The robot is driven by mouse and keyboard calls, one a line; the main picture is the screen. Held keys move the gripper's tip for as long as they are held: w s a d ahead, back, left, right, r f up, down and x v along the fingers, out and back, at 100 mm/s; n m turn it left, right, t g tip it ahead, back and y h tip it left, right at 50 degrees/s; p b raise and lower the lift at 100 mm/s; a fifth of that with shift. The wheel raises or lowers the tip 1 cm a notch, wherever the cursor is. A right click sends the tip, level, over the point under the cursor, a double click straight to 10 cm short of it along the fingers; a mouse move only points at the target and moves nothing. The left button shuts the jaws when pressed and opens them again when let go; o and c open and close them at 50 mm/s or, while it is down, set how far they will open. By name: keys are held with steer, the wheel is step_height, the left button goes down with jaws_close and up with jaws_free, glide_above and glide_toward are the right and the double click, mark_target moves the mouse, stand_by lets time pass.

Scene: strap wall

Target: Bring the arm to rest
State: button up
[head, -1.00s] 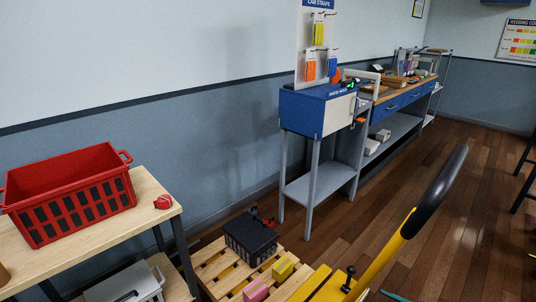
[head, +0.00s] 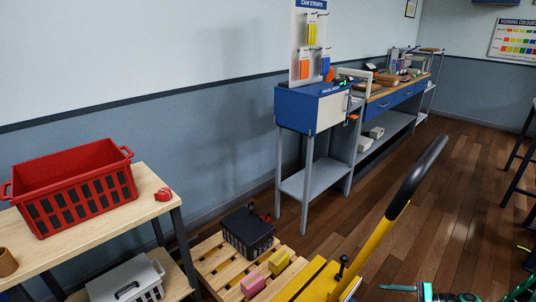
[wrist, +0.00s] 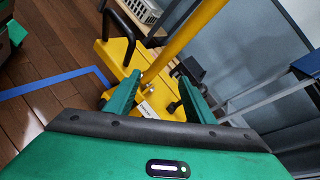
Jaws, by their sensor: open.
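My gripper (wrist: 158,92) is open in the wrist view, with its two green fingers apart and nothing held between them. A yellow hand truck (wrist: 114,62) with a yellow pole lies beyond the fingers; I cannot tell how far off it is. In the head view, teal and dark parts of my arm show at the bottom right edge, to the right of the hand truck (head: 374,246) and its black handle. The rest of the arm is out of frame there.
A red crate (head: 62,207) and a red tape-like item (head: 163,194) stand on the wooden table (head: 100,236) at left. A pallet (head: 215,262) holds a black crate (head: 247,233). The blue cabinet (head: 310,108) stands along the wall. Brown floor (head: 450,190) is open at right.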

steer(key=s+d+r+n+g+h, duration=0.1)
steer(key=s+r+n+g+h, duration=0.15)
steer(key=r, duration=0.75)
steer(key=s+d+r+n+g+h, duration=0.1)
steer(key=s+r+n+g+h, duration=0.2)
steer(key=r, duration=0.7)
steer(key=s+r+n+g+h, duration=0.2)
steer(key=s+r+n+h, duration=0.15)
steer(key=r, duration=0.65)
steer(key=s+a+r+t+h, duration=0.1)
steer(key=s+a+r+h, duration=0.1)
steer(key=s+r, duration=0.5)
steer(key=s+a+r+t+h, duration=0.1)
steer(key=s+a+r+h, duration=0.1)
steer(key=s+r, duration=0.5)
steer(key=s, duration=0.4)
steer(key=shift+s+a+n, duration=0.15)
steer(key=shift+s+n, duration=0.2)
steer(key=shift+n, duration=0.05)
steer(key=shift+w+f, duration=0.3)
steer(key=shift+w, duration=0.35)
